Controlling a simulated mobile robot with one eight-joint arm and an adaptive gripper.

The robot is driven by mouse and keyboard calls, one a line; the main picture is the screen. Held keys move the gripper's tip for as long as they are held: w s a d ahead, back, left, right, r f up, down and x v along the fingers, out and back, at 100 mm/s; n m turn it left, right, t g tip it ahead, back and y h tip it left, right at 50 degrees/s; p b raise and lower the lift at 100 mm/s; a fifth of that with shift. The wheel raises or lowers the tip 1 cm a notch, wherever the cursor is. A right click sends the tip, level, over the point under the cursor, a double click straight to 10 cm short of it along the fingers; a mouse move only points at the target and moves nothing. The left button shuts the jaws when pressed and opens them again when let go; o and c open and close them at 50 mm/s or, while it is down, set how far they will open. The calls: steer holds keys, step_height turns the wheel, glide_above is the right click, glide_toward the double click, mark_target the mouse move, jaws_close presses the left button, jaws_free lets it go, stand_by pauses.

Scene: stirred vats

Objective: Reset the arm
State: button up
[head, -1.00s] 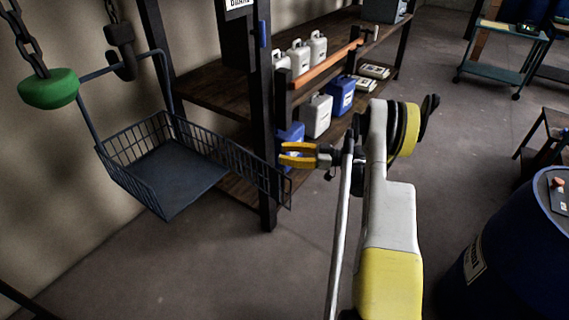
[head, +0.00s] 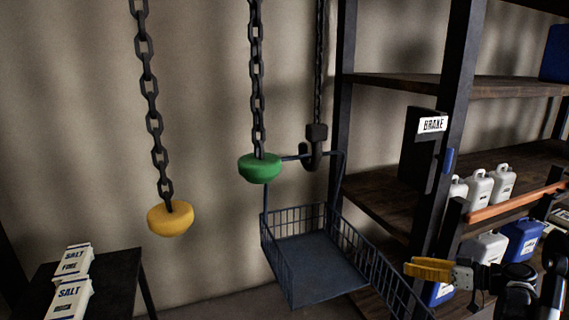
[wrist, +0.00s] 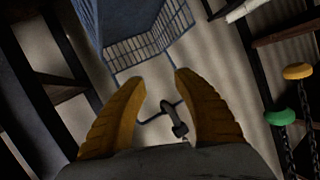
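My gripper (head: 412,269) shows at the lower right of the head view, its yellow fingers pointing left, beside the right side of the wire basket (head: 318,262). In the wrist view the two yellow fingers of my gripper (wrist: 158,80) stand apart with nothing between their tips. The basket (wrist: 150,45) and its dark hook (wrist: 178,125) show beyond the fingers there. Most of my arm is out of the head view.
A green knob (head: 260,168) and a yellow knob (head: 170,218) hang on chains. A rack post with a BRAKE sign (head: 432,124) and shelves of jugs (head: 478,188) stand right. Salt cartons (head: 70,300) sit on a dark table (head: 118,280) at lower left.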

steer(key=s+a+r+m+g+h, duration=0.2)
steer(key=s+a+r, duration=0.2)
steer(key=a, duration=0.3)
steer(key=s+a+r+m+g+h, duration=0.1)
steer(key=s+a+r+m+h, duration=0.2)
steer(key=a, duration=0.5)
steer(key=s+a+h, duration=0.2)
steer(key=s+h, duration=0.1)
steer(key=s, duration=0.8)
steer(key=s+a+r+m+h, duration=0.1)
steer(key=s+a+h, duration=0.1)
steer(key=s, duration=0.9)
steer(key=shift+r+h, duration=0.2)
steer(key=shift+h, duration=0.2)
